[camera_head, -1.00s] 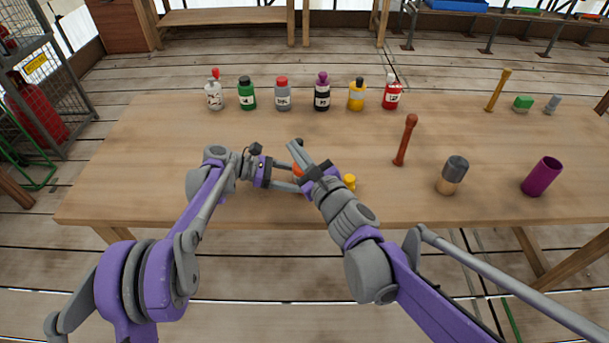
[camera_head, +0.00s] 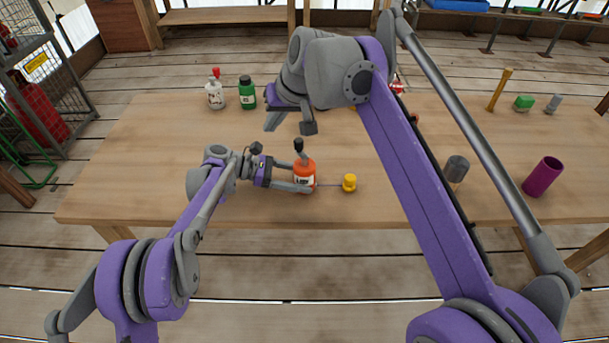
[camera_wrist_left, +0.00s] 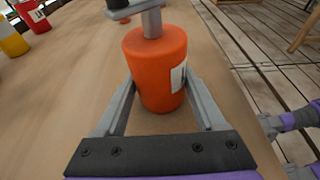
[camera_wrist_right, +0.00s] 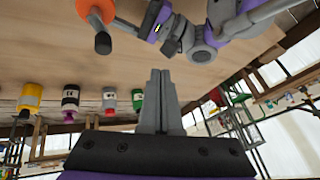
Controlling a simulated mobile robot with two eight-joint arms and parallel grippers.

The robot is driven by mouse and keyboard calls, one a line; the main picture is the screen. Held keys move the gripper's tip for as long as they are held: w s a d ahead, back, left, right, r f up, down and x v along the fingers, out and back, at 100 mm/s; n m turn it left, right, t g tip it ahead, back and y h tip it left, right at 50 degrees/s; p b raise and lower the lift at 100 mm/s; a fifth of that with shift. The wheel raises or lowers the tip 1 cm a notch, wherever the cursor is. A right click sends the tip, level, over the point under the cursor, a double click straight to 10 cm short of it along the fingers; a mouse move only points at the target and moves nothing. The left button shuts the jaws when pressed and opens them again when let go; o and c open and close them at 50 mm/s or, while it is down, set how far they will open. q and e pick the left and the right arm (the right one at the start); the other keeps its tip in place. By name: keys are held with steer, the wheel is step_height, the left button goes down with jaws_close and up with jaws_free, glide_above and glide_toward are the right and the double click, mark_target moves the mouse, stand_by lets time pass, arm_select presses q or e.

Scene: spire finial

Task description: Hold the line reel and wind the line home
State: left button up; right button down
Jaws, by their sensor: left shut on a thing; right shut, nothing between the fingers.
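The orange line reel (camera_head: 304,170) stands upright near the table's front edge, with a white label on its side. A grey crank arm with a dark knob (camera_head: 298,145) sits on its top. A thin line runs right from the reel to a small yellow piece (camera_head: 349,183) on the table. My left gripper (camera_head: 303,186) is shut around the reel's lower body; the left wrist view shows the reel (camera_wrist_left: 158,70) between its fingers. My right gripper (camera_head: 271,122) is shut and empty, raised behind and left of the knob. In the right wrist view its fingers (camera_wrist_right: 160,80) lie together, apart from the knob (camera_wrist_right: 102,43).
A white bottle (camera_head: 215,94) and a green bottle (camera_head: 247,93) stand at the back left. My right arm hides most other bottles. A purple cup (camera_head: 542,177) and a grey-topped cylinder (camera_head: 456,169) stand right. The table's left part is clear.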

steer(key=d+f+n+h, duration=0.2)
steer(key=d+f, duration=0.2)
steer(key=f, duration=0.1)
steer(key=shift+s, duration=0.2)
stand_by(0.5)
steer(key=shift+f, duration=0.3)
stand_by(1.7)
steer(key=shift+f, duration=1.3)
steer(key=shift+w, duration=0.2)
steer(key=shift+w+d, duration=0.1)
steer(key=shift+w, duration=0.5)
